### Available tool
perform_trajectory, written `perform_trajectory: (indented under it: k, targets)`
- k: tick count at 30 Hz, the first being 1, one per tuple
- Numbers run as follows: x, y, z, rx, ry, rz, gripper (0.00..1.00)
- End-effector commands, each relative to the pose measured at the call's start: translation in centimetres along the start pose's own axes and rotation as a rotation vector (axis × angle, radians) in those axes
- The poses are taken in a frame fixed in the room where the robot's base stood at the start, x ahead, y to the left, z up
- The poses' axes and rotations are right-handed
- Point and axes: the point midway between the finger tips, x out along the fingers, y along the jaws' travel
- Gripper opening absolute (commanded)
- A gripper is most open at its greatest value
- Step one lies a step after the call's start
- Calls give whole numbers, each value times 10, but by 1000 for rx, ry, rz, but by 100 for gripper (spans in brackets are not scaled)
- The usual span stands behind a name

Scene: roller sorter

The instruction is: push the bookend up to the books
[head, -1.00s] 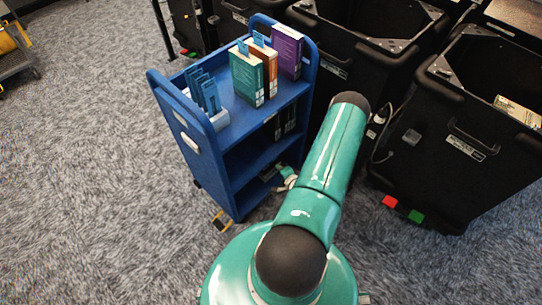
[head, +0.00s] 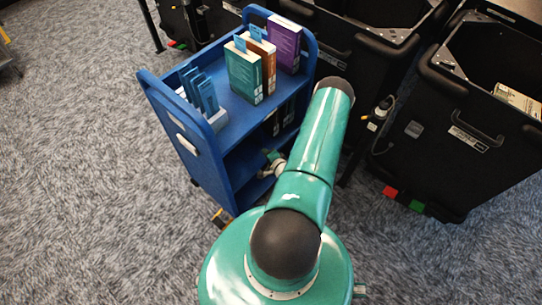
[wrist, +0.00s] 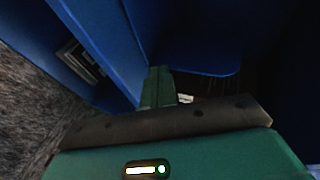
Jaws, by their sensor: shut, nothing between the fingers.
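A blue book cart (head: 196,150) stands left of my arm in the head view. A teal book (head: 243,72), a brown-orange book (head: 262,58) and a purple book (head: 285,42) stand upright on its top shelf. Darker upright items (head: 272,123) show on the shelf below, too shaded to tell apart. I cannot make out a bookend for sure. My gripper (wrist: 159,75) is shut and empty, pointing into the cart between blue panels in the wrist view. In the head view my wrist is low at the cart's open side, partly hidden. A small pale item (wrist: 185,98) shows beside the fingers.
A pale holder with blue cards (head: 205,100) sits at the top shelf's left end. Black bins (head: 460,140) stand close on the right and behind the cart. Carpet (head: 80,190) is clear to the left.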

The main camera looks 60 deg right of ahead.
Motion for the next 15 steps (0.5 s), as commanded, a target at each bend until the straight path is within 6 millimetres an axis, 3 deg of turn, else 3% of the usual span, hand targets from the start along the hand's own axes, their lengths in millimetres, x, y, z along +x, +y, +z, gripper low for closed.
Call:
perform_trajectory:
  k: [15]
  targets:
    - [66, -29, 18, -1, -1, -1, 0]
